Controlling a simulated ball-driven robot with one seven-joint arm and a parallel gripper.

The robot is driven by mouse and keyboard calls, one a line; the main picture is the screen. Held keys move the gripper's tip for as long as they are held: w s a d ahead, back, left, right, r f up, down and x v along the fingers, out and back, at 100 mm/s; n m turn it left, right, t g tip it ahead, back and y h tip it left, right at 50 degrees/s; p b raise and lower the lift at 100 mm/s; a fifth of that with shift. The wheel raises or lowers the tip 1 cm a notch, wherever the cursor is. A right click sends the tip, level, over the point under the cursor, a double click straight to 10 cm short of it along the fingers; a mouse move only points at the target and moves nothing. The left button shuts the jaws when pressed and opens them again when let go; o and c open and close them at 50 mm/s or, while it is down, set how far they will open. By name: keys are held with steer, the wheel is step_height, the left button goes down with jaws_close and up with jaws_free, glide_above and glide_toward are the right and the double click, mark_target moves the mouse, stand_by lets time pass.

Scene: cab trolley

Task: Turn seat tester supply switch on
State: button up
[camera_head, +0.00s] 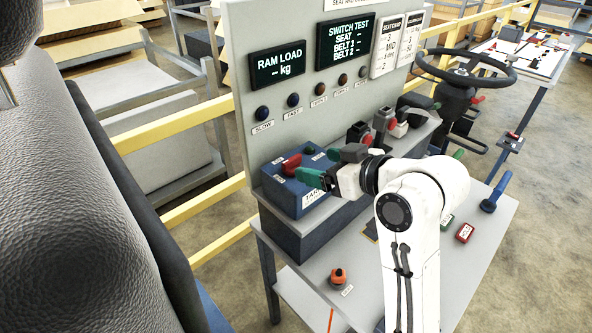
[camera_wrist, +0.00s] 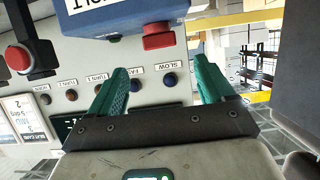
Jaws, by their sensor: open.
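A blue box (camera_head: 283,189) stands on a dark block against the grey panel. A red switch (camera_head: 291,163) sits on its upper face. In the wrist view, which looks upside down, the blue box (camera_wrist: 115,14) is at the top and the red switch (camera_wrist: 158,37) juts from its edge. My gripper (camera_head: 322,166) is open, its green fingers at the right side of the box in the head view. In the wrist view my gripper (camera_wrist: 161,72) has nothing between its fingers, and the red switch is beyond them. The switch's on or off position cannot be told.
Red-topped controls (camera_head: 381,121) stand right of the box. A steering wheel (camera_head: 466,66) is farther right. An orange knob (camera_head: 338,276) sits on the lower table.

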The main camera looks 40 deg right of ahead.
mark_target(294, 160)
steer(key=p+x, duration=0.1)
steer(key=x, duration=0.7)
steer(key=shift+c, duration=0.2)
steer(key=c, duration=1)
